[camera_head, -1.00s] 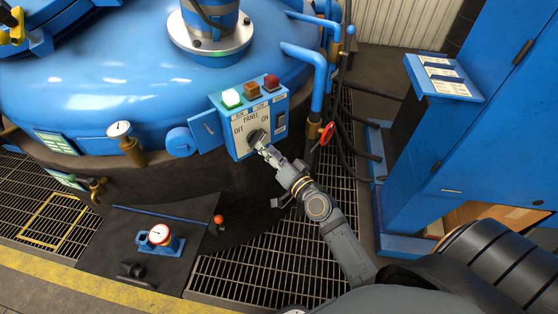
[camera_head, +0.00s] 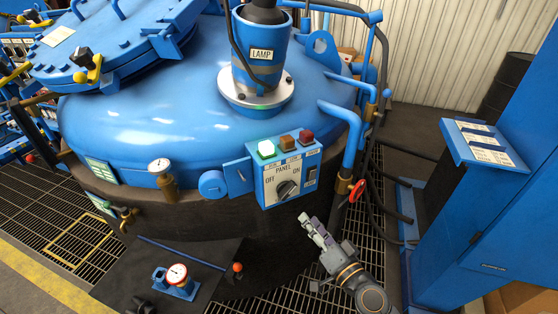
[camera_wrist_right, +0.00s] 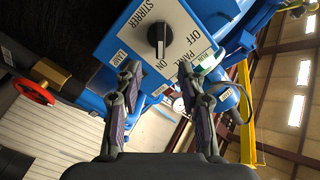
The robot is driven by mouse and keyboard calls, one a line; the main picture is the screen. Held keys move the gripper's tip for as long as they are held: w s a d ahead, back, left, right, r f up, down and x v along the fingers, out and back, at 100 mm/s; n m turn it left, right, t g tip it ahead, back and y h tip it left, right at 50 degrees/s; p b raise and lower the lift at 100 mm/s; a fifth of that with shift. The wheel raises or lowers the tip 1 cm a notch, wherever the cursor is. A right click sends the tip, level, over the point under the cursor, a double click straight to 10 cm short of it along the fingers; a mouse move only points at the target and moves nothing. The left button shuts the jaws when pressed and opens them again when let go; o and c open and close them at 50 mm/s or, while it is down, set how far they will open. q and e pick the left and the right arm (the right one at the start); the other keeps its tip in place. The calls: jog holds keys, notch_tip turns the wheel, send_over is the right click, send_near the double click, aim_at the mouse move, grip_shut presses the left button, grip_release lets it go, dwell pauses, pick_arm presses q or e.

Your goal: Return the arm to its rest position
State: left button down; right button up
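My right gripper (camera_head: 312,226) is below and to the right of the blue control panel (camera_head: 267,190) in the head view. It is apart from the panel. In the right wrist view the two dark fingers of this gripper (camera_wrist_right: 160,82) stand apart with nothing between them. The black knob (camera_head: 286,189) on the panel lies slantwise between the OFF and ON labels, one end towards ON. It also shows beyond the fingers in the wrist view (camera_wrist_right: 158,40). My left gripper is not in view.
A green lamp (camera_head: 266,149) glows on top of the panel. Blue pipes and a red valve wheel (camera_head: 357,191) stand right of the panel. A blue cabinet (camera_head: 510,215) stands at the right, with grating floor between.

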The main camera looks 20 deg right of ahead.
jog(key=s+d+f+n+g+h+p, duration=0.1)
jog(key=s+d+f+g, duration=0.1)
jog(key=f, duration=0.8)
jog(key=s+d+f+n+g+h+p, duration=0.1)
jog(key=s+d+f+g, duration=0.15)
jog(key=f, duration=0.75)
jog(key=s+d+f+n+g+h+p, duration=0.1)
jog(key=s+f+g, duration=0.15)
jog(key=f, duration=0.65)
jog(key=s+f+n+g+p, duration=0.1)
jog(key=s+f+g, duration=0.2)
jog(key=s+f, duration=0.3)
jog(key=s+d+f+n+g+h+p, duration=0.1)
jog(key=s+f+g, duration=0.2)
jog(key=s+f, duration=0.4)
jog(key=s+d+f+n+g+p, duration=0.1)
jog(key=s+f, duration=0.5)
jog(key=s, duration=0.9)
jog(key=shift+f+n+g+h, duration=0.25)
jog(key=shift+n+g, duration=0.35)
jog(key=shift+g, duration=0.6)
jog(key=shift+s+d+r, duration=0.1)
